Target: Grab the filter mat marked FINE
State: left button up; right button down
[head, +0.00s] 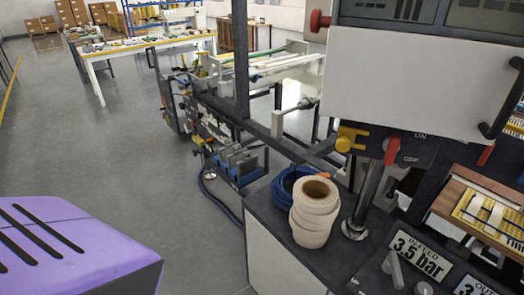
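I see no filter mat with a readable FINE mark in the head view. Neither of my grippers is in view. A stack of pale rolls (314,212) stands on the dark machine top at the lower middle. I cannot read any mark on the rolls.
A machine with a large white panel (415,85) fills the right side, with a red-and-yellow switch (392,150) and a pressure display (418,258). A blue coiled hose (293,185) lies behind the rolls. A cluttered table (150,42) stands far left. The grey floor (110,140) is open.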

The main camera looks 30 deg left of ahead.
aim_at(228, 149)
jog(key=i+j+z, duration=0.1)
jog(key=j+z, duration=0.2)
jog(key=j, duration=0.2)
jog(key=j+z, duration=0.3)
jog(key=j, duration=0.2)
jog(key=j+z, duration=0.35)
jog(key=j, duration=1.3)
jog(key=k+j+z, duration=0.1)
jog(key=j, duration=0.45)
jog(key=k+j, duration=0.15)
jog(key=j, duration=0.35)
jog(key=k+j+z, duration=0.1)
jog(key=j, duration=0.45)
